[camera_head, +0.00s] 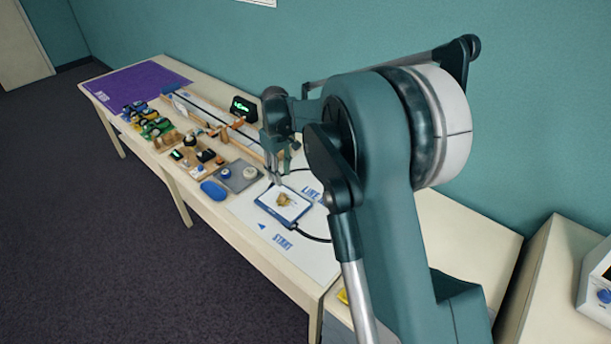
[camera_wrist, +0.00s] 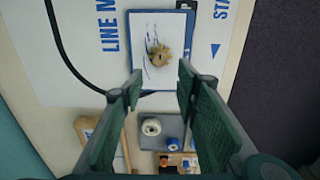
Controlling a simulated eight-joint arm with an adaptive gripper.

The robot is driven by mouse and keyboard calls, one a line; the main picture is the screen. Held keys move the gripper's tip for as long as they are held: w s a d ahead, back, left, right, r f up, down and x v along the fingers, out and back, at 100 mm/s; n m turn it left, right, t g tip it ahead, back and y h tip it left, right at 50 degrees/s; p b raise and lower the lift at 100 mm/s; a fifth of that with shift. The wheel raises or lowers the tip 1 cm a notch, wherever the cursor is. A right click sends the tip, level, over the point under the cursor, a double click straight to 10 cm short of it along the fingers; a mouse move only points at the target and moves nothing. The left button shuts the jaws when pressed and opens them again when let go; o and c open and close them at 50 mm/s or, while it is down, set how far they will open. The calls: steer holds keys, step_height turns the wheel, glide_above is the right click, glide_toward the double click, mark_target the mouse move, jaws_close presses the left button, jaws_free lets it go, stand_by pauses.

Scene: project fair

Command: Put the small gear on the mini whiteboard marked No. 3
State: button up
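A small tan-brown gear (camera_wrist: 159,55) lies near the middle of a mini whiteboard (camera_wrist: 174,20) with a blue frame and some blue marks. In the head view the gear (camera_head: 283,200) is on the blue-framed whiteboard (camera_head: 270,197) on the table. I cannot read a No. 3 on the board. My gripper (camera_wrist: 160,80) is open and empty, pointing down, with its green fingers apart. In the head view my gripper (camera_head: 279,176) is close to the whiteboard's far edge. The gear is clear of both fingers.
A white mat (camera_head: 316,259) with a line and "START" lies under the whiteboard. A black cable (camera_wrist: 62,60) curves beside it. A grey tray (camera_head: 244,184) with round knobs, a blue oval item (camera_head: 213,190) and several wooden items stand farther along the table. A purple mat (camera_head: 130,88) covers the far end.

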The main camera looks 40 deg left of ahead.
stand_by(0.4)
steer(key=w+d+r+m, duration=0.1)
steer(key=w+d+r, duration=0.35)
steer(key=d, duration=0.25)
steer(key=w+d+r+m+t+y, duration=0.1)
steer(key=w+d+r+m, duration=0.15)
steer(key=d+r, duration=0.45)
steer(key=w+d+r+m, duration=0.1)
steer(key=w+d+r, duration=0.3)
steer(key=d, duration=0.4)
steer(key=d+r+m+t, duration=0.15)
steer(key=d+r, duration=0.25)
steer(key=d, duration=0.8)
steer(key=d+r+m, duration=0.2)
steer(key=d+r, duration=0.3)
steer(key=d, duration=0.6)
steer(key=s+d+r+m+t, duration=0.15)
steer(key=s+d, duration=0.25)
steer(key=d, duration=0.8)
steer(key=s+d+r+m+t, duration=0.1)
steer(key=s+d+m, duration=0.3)
steer(key=d, duration=0.8)
steer(key=s+d+f+m+t, duration=0.1)
steer(key=s+d+f+m, duration=0.1)
steer(key=s+d, duration=0.5)
steer(key=s+d+f+m+t+h, duration=0.1)
steer(key=s+d+f, duration=0.3)
steer(key=s+d, duration=0.4)
steer(key=shift+d+m, duration=0.75)
steer(key=shift+d, duration=0.25)
